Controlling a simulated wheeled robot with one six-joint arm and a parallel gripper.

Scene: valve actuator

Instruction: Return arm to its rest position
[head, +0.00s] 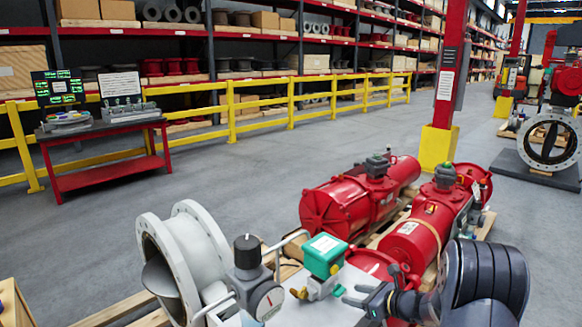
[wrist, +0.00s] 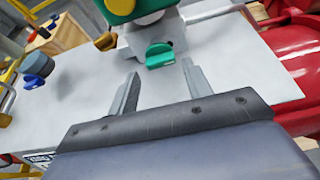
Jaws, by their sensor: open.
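My gripper (wrist: 160,82) is open in the wrist view, with its two fingers apart and nothing between them. Beyond the fingertips is a small teal handle (wrist: 160,55), apart from them, below a green-topped fitting (wrist: 130,8). In the head view my gripper (head: 356,297) is at the lower right of the teal box (head: 323,254) on the valve actuator. My dark arm comes in from the lower right, low over the actuator's pale plate (wrist: 85,85). The arm hides part of the red actuator body.
Red actuator cylinders (head: 345,205) lie on wooden pallets close behind my arm. A grey flanged valve (head: 185,255) and a gauge (head: 268,302) stand left. A red bench (head: 105,180), yellow railing (head: 260,112) and yellow-based column (head: 437,147) are farther off. The floor between is clear.

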